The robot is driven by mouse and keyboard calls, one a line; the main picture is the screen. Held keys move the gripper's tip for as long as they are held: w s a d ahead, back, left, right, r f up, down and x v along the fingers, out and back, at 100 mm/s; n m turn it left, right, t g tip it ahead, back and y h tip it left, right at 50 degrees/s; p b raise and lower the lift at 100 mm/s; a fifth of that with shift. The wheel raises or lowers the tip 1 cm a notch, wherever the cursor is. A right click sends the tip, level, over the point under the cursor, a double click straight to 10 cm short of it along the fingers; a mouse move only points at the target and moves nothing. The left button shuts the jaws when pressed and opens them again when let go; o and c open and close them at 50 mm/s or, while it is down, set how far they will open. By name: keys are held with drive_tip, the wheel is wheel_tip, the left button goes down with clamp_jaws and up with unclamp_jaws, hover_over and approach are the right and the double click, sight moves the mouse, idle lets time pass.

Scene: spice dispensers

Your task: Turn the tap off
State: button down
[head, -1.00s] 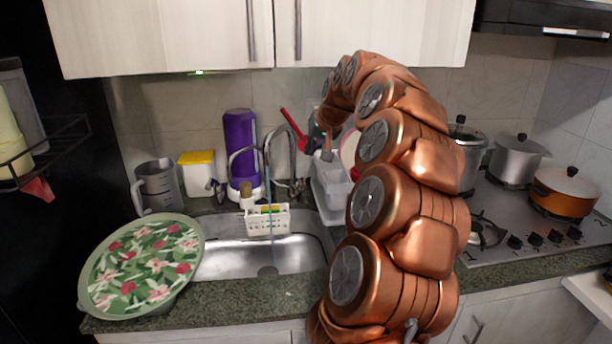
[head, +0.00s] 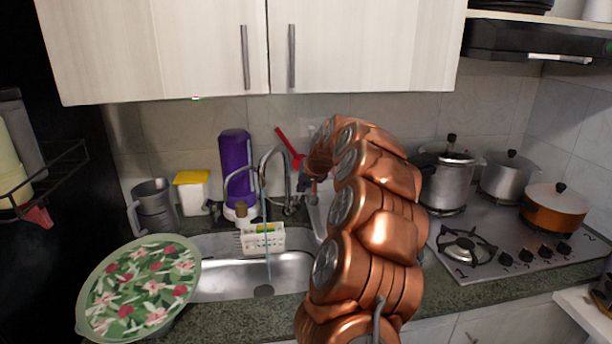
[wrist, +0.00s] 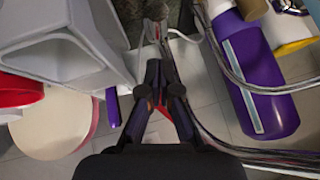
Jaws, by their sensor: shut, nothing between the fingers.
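The chrome tap (head: 277,165) stands behind the sink (head: 215,285), with a curved spout. A thin bluish stream of water (head: 268,245) falls from it into the basin. In the wrist view, a chrome tap pipe (wrist: 212,52) runs close along the right of my gripper (wrist: 160,68). A small metal part with a red mark (wrist: 157,34), perhaps the tap handle, lies just beyond the fingertips; I cannot tell whether they touch it. The fingers are together and empty. In the head view my gripper (head: 309,184) is right of the tap, partly hidden by my arm.
A purple bottle (head: 236,165) stands left of the tap, beside a yellow-lidded container (head: 192,190). A white sponge basket (head: 262,240) sits at the sink. A white rack (wrist: 65,50) is close to my gripper's left. A flowered tray (head: 140,285) covers the left counter.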

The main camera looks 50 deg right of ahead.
sight(299, 202)
drive_tip(key=shift+a+f+p, duration=0.2)
drive_tip(key=shift+f, duration=0.4)
drive_tip(key=shift+a+f+p, duration=0.15)
drive_tip(key=shift+a+f, duration=0.05)
drive_tip(key=shift+f, duration=0.4)
drive_tip(key=shift+f+b, duration=0.15)
drive_tip(key=shift+b, duration=0.15)
drive_tip(key=shift+s+a+f+t+b, duration=0.15)
drive_tip(key=shift+f+t+b, duration=0.3)
drive_tip(key=shift+b, duration=0.8)
drive_tip(key=b, duration=0.3)
drive_tip(key=shift+s+a+f+t+h+b, duration=0.2)
drive_tip(key=shift+f+t+h+b, duration=0.1)
drive_tip(key=shift+f+h, duration=0.1)
drive_tip(key=shift+r, duration=0.1)
drive_tip(key=w+d+r+b+v, duration=0.1)
drive_tip(key=r+b+v, duration=0.1)
drive_tip(key=v, duration=1.1)
drive_tip(key=shift+w+d, duration=0.25)
drive_tip(key=shift+d, duration=0.1)
